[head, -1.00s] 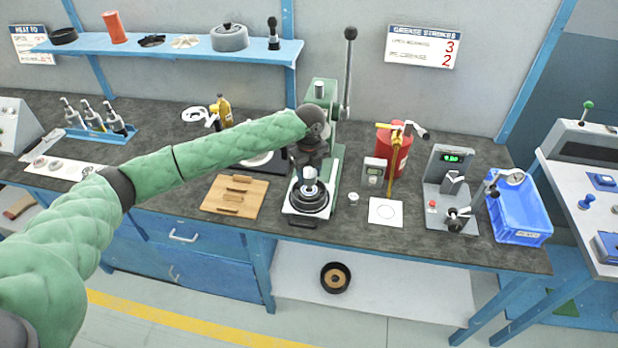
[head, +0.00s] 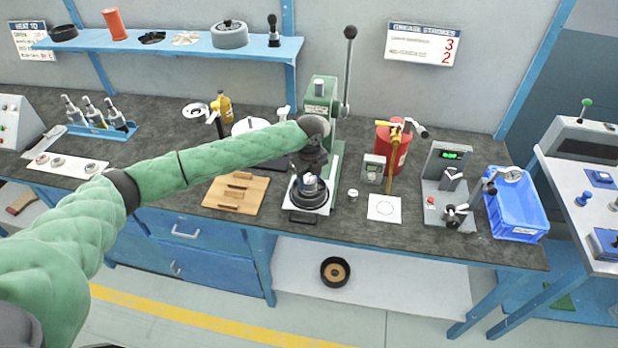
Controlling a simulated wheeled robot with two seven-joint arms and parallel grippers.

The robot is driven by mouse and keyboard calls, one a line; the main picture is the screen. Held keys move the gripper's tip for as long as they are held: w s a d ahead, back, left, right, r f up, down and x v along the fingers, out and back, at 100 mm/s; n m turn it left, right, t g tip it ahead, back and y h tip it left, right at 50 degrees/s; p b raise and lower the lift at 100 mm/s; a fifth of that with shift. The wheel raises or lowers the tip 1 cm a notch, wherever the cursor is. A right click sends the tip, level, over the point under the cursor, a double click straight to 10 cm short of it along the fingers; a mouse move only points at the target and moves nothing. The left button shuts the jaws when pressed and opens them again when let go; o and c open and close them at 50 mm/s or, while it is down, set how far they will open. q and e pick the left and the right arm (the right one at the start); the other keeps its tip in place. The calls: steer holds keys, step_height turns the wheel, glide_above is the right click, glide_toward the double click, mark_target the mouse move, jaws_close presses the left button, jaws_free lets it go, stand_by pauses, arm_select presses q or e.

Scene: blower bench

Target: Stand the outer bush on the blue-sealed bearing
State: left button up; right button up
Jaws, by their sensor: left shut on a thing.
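My left gripper (head: 311,168) reaches over the green arbor press (head: 321,92) and points down at its base. It is shut on a small pale metal piece, probably the outer bush (head: 310,184); the fingers hide part of it. The piece is low inside a black round housing (head: 309,203) on the press base. I cannot tell whether it touches a bearing there, and no blue seal is clear in the housing. Several small bearings (head: 57,162) lie on a white strip at the left; their seal colours are hard to read. My right gripper is not in view.
A wooden block tray (head: 235,207) is left of the press. A small white cup (head: 352,194), a white card (head: 384,208), a red cylinder (head: 393,158) and a gauge stand (head: 446,200) are to the right. A blue crate (head: 517,232) stands at the right end.

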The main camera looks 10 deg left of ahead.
mark_target(309, 178)
arm_select(q)
steer(key=o, duration=1.1)
steer(key=shift+o, duration=0.2)
steer(key=shift+r, duration=0.55)
step_height(309, 178, up, 4)
steer(key=shift+f+b, duration=0.15)
steer(key=shift+b, duration=1.1)
step_height(309, 178, up, 8)
steer(key=b, duration=0.2)
steer(key=shift+b, duration=0.35)
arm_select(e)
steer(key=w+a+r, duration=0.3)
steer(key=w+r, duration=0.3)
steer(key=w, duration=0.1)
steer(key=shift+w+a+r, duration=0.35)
